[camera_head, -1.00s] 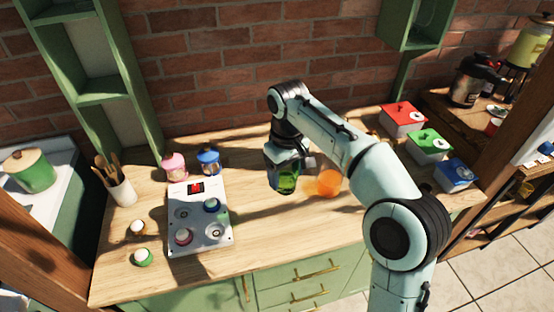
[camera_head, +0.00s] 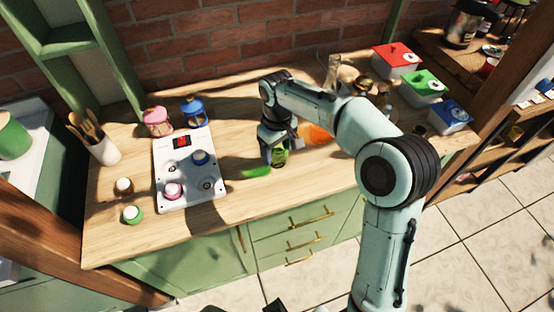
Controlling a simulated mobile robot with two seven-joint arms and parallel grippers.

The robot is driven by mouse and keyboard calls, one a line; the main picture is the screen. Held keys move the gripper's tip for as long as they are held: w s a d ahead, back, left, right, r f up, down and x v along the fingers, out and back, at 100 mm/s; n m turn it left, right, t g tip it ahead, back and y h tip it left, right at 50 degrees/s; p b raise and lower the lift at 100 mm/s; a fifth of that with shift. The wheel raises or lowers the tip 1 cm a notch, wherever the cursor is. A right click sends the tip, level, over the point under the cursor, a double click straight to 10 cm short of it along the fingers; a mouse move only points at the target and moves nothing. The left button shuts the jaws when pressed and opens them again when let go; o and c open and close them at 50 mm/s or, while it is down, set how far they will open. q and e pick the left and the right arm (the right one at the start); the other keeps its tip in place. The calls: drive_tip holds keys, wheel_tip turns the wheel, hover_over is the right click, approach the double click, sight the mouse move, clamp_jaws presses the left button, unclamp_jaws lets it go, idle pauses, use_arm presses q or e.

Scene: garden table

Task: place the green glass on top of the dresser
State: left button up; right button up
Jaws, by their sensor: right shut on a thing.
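The green glass (camera_head: 280,158) is held by my right gripper (camera_head: 277,145), which is shut on it. The gripper hides the upper part of the glass. Glass and gripper are over the wooden top (camera_head: 235,203) of the green dresser (camera_head: 290,224), towards its front. A green patch of light falls on the wood left of the glass, apart from it. An orange glass (camera_head: 318,134) stands behind and to the right, partly covered by my right arm. My left gripper cannot be made out.
A white panel with knobs (camera_head: 190,187) lies left of the glass. Pink (camera_head: 157,121) and blue (camera_head: 194,112) jars stand behind it. Red (camera_head: 397,60), green (camera_head: 423,88) and blue (camera_head: 450,115) boxes stand at the right. The wood between panel and glass is clear.

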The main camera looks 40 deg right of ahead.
sight(277, 159)
drive_tip(key=shift+f+b, duration=0.3)
drive_tip(key=shift+f, duration=1.9)
drive_tip(key=shift+f, duration=0.15)
drive_tip(key=o, duration=1.2)
wheel_tip(277, 159, up, 12)
drive_tip(key=shift+r+p, duration=0.2)
drive_tip(key=shift+p, duration=0.85)
drive_tip(key=shift+f, duration=0.1)
